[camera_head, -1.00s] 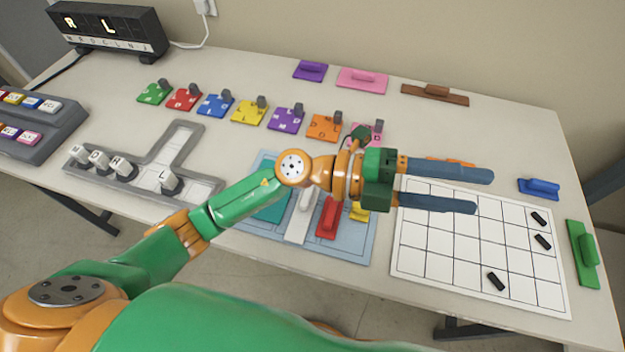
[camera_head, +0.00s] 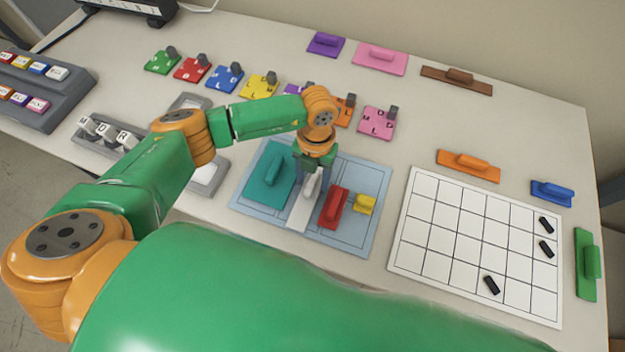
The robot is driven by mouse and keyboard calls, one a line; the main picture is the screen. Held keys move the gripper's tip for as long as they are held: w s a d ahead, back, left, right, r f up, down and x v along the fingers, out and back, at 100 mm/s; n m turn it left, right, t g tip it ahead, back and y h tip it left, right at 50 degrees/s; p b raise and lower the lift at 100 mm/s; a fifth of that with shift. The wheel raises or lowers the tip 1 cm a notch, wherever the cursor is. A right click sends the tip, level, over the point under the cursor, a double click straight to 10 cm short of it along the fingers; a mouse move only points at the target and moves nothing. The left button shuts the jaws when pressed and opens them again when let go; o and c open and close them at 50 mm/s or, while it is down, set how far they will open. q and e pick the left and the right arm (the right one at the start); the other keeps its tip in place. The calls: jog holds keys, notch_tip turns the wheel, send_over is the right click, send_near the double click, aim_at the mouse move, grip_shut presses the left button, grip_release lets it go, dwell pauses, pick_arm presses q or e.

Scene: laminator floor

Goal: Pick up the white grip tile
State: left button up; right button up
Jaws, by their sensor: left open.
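The white grip tile (camera_head: 299,214) is a long white slab with a raised white handle. It lies on the light blue mat (camera_head: 348,241) between the teal tile (camera_head: 268,178) and the red tile (camera_head: 333,208). My left gripper (camera_head: 311,186) points down over it, with its open blue-grey fingers on either side of the handle. The gripper hides the tile's far end, and I cannot tell whether the fingers touch it. My right gripper is not in view.
A small yellow tile (camera_head: 364,204) sits right of the red one. A white grid board (camera_head: 440,240) with several black pieces lies to the right. Orange (camera_head: 468,166), blue (camera_head: 552,193) and green (camera_head: 586,265) grip tiles lie around it. Colored lettered tiles line the back.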

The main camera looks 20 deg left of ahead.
pick_arm(q)
grip_shut()
dwell(1.4)
